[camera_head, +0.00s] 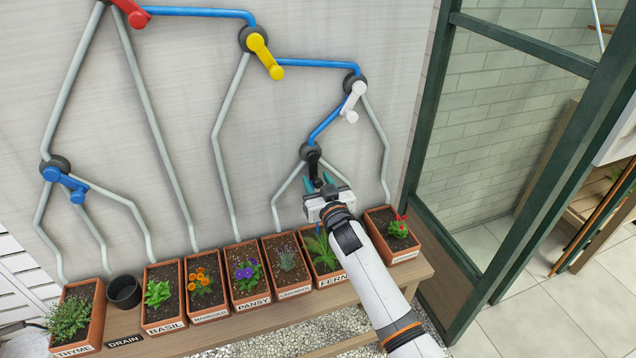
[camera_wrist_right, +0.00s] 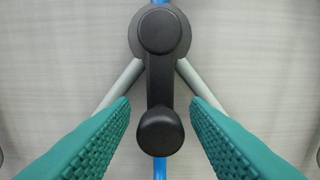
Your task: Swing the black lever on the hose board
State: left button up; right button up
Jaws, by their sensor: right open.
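The black lever (camera_head: 313,163) is on the hose board (camera_head: 175,110), at the lowest valve on the right side. It hangs down from its round hub, where a blue pipe comes in from above and two grey pipes branch below. In the right wrist view the lever (camera_wrist_right: 160,90) points down, its round knob at the lower end. My right gripper (camera_head: 322,186) is open in front of the lever. Its teal fingers stand on either side of the knob, with a gap on both sides in the wrist view. My left gripper is not in view.
A red lever (camera_head: 133,14), a yellow lever (camera_head: 265,55), a white lever (camera_head: 352,102) and a blue lever (camera_head: 67,185) are on the same board. Several labelled planters, such as the basil planter (camera_head: 163,297), stand on the wooden bench (camera_head: 415,268) below. A green-framed glass door (camera_head: 425,100) is at the right.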

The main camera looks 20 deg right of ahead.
jog(key=shift+c, duration=0.3)
grip_shut()
jog(key=shift+d, duration=0.1)
jog(key=shift+d+r+n+p, duration=0.2)
jog(key=shift+d+n+p, duration=0.25)
jog(key=shift+n, duration=0.8)
jog(key=shift+d+r+n+p, duration=0.25)
jog(key=shift+d+n, duration=0.4)
jog(key=shift+n, duration=0.65)
jog(key=shift+d+r+n+p, duration=0.15)
jog(key=shift+d+n+p, duration=0.35)
jog(key=shift+n, duration=0.75)
jog(key=shift+d, duration=0.1)
